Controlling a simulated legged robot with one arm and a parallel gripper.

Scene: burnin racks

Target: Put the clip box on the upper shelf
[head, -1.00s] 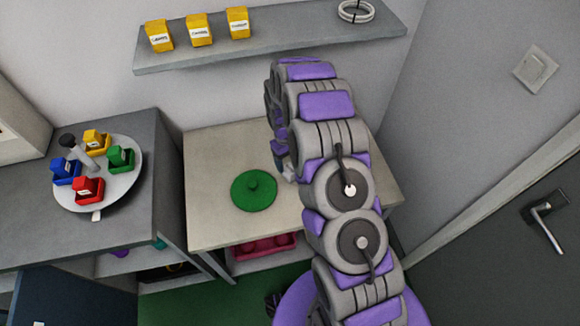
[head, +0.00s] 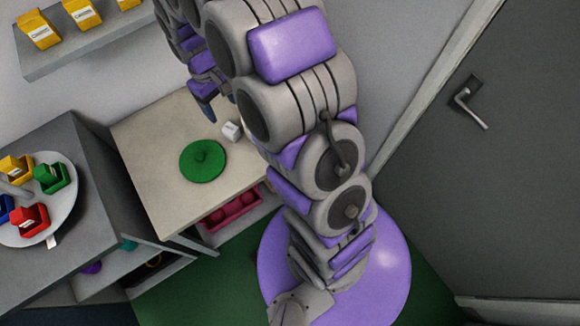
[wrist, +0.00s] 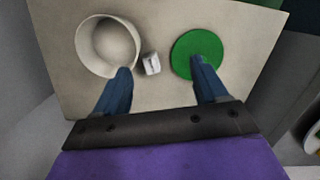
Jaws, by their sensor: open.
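A small white box (head: 232,131) with a dark mark on its label stands on the pale table (head: 150,150). I take it as the clip box, though I cannot read the label. In the wrist view the box (wrist: 152,64) lies between a round white container (wrist: 108,46) and a green lid (wrist: 196,54). My gripper (wrist: 163,75) is open and empty above the table, with the box just beyond and between its fingertips. In the head view my gripper (head: 206,108) shows only in part behind my arm. The upper shelf (head: 75,50) is on the wall at top left.
Yellow labelled boxes (head: 80,12) stand on the shelf. A dark cabinet (head: 75,245) at left bears a round tray (head: 40,232) with several coloured boxes. A pink tray (head: 232,213) sits under the table. A grey door (head: 480,190) stands at right.

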